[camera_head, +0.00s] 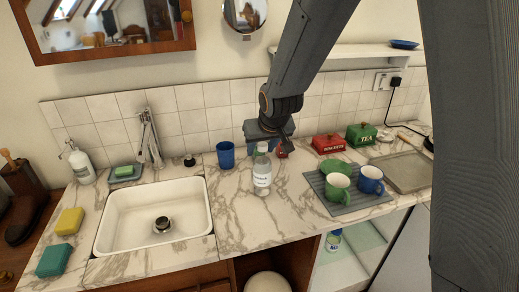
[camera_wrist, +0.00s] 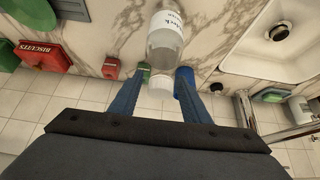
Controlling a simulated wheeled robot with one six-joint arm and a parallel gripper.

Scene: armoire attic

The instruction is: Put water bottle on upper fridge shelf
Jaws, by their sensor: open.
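The clear water bottle (camera_head: 262,177) with a white label stands upright on the marble counter, right of the sink. My gripper (camera_head: 270,143) is behind it and close to its top, partly hidden by it. In the wrist view my gripper (camera_wrist: 163,75) is open, its blue fingers on either side of the bottle's cap end. The bottle (camera_wrist: 165,42) shows between and beyond them; I cannot tell if either finger touches it. The open fridge (camera_head: 350,246) is below the counter at right. Its pale upper shelf shows, with a small labelled jar (camera_head: 333,241) at its left.
A blue cup (camera_head: 225,155) stands left of the bottle. Green and blue mugs sit on a grey mat (camera_head: 345,200) at right. Red (camera_head: 329,143) and green (camera_head: 361,134) tins stand behind. The sink (camera_head: 153,218) is at left. The counter in front of the bottle is clear.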

